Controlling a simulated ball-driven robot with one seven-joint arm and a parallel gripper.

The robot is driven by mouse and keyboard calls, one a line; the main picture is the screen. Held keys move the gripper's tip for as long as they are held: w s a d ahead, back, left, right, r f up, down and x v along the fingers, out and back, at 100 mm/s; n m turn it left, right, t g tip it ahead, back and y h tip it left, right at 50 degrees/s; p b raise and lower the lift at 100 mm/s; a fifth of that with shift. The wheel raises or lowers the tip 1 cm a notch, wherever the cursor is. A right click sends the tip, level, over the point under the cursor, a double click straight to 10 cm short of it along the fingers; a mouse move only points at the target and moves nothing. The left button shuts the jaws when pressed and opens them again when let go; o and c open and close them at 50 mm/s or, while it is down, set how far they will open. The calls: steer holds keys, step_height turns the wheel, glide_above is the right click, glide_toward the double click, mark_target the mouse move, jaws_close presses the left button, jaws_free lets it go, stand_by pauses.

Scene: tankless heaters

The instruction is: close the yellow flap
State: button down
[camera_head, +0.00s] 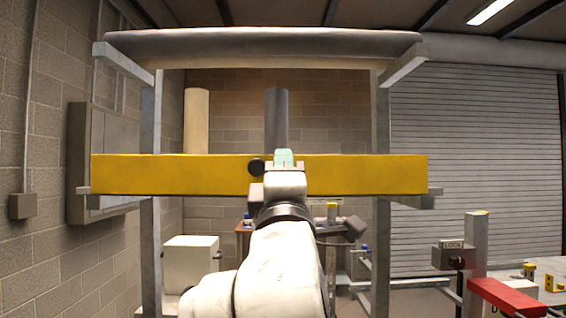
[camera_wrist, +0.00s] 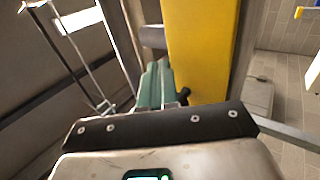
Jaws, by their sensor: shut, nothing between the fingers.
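The yellow flap (camera_head: 180,175) is a long flat panel spanning the grey rack between its two posts, roughly level. A round black knob (camera_head: 256,167) sits near its middle. My gripper (camera_head: 284,158) is in front of the flap, just right of the knob, and hides part of the panel. In the wrist view the green fingers (camera_wrist: 155,85) are together and empty, beside the yellow flap (camera_wrist: 200,45). The black knob (camera_wrist: 184,95) shows close to the fingertips there. I cannot tell whether the fingers touch the flap or knob.
The rack's grey posts (camera_head: 381,120) stand on both sides, with a long grey roll (camera_head: 260,43) across the top. A cream cylinder (camera_head: 196,120) and a dark grey cylinder (camera_head: 276,115) stand behind the flap. A red-topped item (camera_head: 507,297) is at lower right.

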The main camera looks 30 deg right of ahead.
steer(key=b+v, duration=0.2)
steer(key=v, duration=0.7)
steer(key=shift+b, duration=0.3)
steer(key=shift+f, duration=0.2)
